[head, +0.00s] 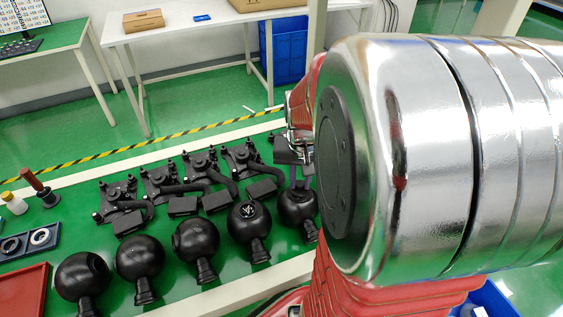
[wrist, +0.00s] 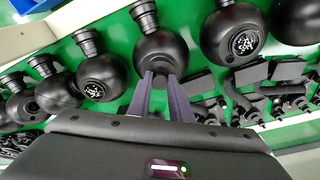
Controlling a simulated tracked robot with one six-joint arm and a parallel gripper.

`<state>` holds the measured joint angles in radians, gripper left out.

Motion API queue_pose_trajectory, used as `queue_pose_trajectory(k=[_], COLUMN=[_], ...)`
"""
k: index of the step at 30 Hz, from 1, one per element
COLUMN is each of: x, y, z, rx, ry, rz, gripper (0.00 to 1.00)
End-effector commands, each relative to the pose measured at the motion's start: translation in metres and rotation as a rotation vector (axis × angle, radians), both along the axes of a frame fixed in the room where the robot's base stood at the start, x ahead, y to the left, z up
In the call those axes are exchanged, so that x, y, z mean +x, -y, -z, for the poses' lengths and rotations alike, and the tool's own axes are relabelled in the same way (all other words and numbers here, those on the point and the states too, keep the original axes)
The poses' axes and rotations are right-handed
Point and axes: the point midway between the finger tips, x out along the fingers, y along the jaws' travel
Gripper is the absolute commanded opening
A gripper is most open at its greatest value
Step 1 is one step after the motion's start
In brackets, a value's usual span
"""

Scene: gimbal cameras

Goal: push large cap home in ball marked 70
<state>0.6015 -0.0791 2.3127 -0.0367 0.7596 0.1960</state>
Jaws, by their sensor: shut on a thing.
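My gripper (head: 297,184) reaches down to a black ball (head: 298,209), the rightmost one visible in the head view. In the wrist view, the two dark fingertips of my gripper (wrist: 161,77) meet the near side of that ball (wrist: 162,55), at its opening. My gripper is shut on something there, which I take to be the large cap. The cap is not clearly visible between the fingers and the ball, so I cannot tell how deep it sits. No number 70 is readable on any ball.
The neighbouring ball (head: 250,219) has a white-marked cap. More black balls (head: 140,258) stand close on both sides, with black bracket assemblies (head: 160,185) behind them. A red tray (head: 24,292) lies at the left. My arm covers the head view's right side.

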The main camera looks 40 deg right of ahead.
Motion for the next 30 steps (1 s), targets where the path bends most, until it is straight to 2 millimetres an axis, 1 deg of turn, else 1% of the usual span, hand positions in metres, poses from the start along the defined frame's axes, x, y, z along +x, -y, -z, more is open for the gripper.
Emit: queue_pose_trajectory(k=[19,30], x=[0.0002,0.0002], y=[-0.0003,-0.0002], z=[0.0003,0.0065], rx=[0.0,0.001], ry=[0.0,-0.001], rz=[0.0,0.0], gripper=[0.0,0.0])
